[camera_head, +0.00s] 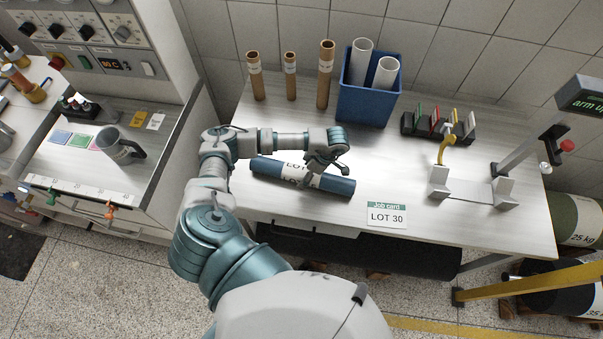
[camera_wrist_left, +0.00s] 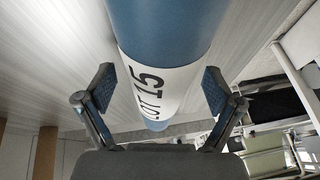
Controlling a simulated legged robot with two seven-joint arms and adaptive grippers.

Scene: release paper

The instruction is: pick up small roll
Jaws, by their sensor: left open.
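A blue roll (camera_head: 334,184) with a white label band lies on its side on the light table, slightly angled; the blue roll (camera_wrist_left: 165,25) shows its "LOT 15" label in the left wrist view. My left gripper (camera_head: 319,172) is over the roll's middle and hides part of it and its label. In the left wrist view my left gripper (camera_wrist_left: 158,88) is open, one finger on each side of the roll. I cannot tell whether the fingers touch it. My right gripper is not in view.
Several brown tubes (camera_head: 326,75) stand upright at the back, beside a blue bin (camera_head: 368,107) with white rolls. A job card (camera_head: 387,215) reading "LOT 30" lies at the front. A grey stand (camera_head: 470,188) is at the right. The table's middle right is clear.

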